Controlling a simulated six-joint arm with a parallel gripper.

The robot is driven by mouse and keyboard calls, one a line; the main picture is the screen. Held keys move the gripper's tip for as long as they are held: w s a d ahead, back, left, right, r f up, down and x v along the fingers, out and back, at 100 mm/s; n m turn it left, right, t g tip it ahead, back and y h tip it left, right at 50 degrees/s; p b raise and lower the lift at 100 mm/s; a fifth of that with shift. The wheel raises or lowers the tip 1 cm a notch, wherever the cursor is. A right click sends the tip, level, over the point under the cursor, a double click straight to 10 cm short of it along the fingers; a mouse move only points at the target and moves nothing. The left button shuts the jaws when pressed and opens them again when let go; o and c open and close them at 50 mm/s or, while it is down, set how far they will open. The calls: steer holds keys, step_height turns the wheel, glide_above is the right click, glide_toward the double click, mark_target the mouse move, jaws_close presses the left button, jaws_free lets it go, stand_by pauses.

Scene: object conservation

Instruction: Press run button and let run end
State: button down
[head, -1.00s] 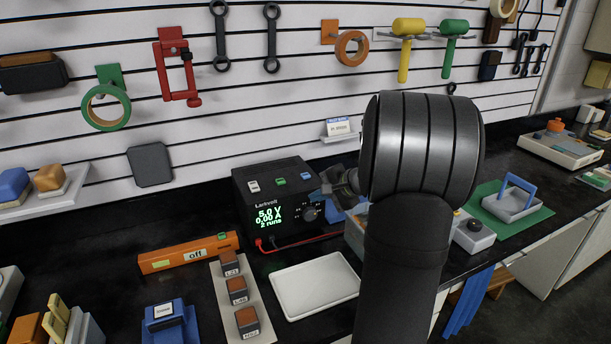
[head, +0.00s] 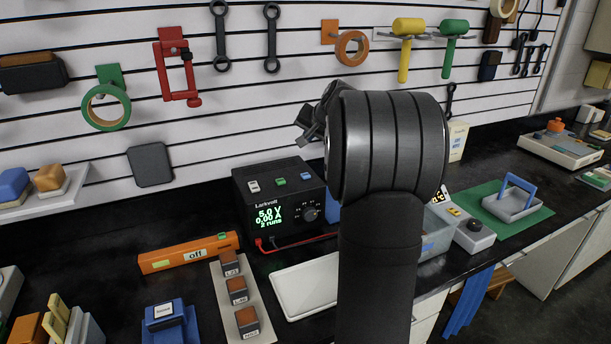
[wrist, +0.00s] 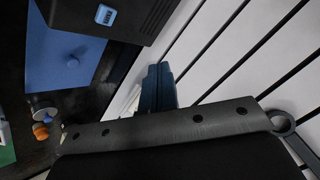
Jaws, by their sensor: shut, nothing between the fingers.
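The black power supply (head: 270,205), marked "Larkvolt", stands on the bench against the wall. Its green display (head: 268,215) reads 5.0 V, 0.00 A, 2 runs. On its top are a white switch (head: 254,186), a green one (head: 280,181) and a pale blue one (head: 306,176); I cannot read their labels. My gripper (head: 306,128) is above the supply, apart from it, and partly hidden by my arm in the head view. In the wrist view its dark fingers (wrist: 158,85) are together and empty, beside the supply's dark body (wrist: 115,22) with a blue button (wrist: 105,15).
An orange bar reading "off" (head: 188,253), a strip of brown blocks (head: 222,300) and a white tray (head: 305,288) lie in front. A grey box with a dark button (head: 474,234) is at right. Tools hang on the wall behind. A blue panel (wrist: 60,55) shows in the wrist view.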

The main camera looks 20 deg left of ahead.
mark_target(307, 176)
steer(key=shift+f, duration=4.45)
steer(key=shift+f, duration=0.4)
steer(key=shift+f, duration=0.4)
steer(key=shift+r, duration=0.85)
steer(key=shift+r, duration=2.5)
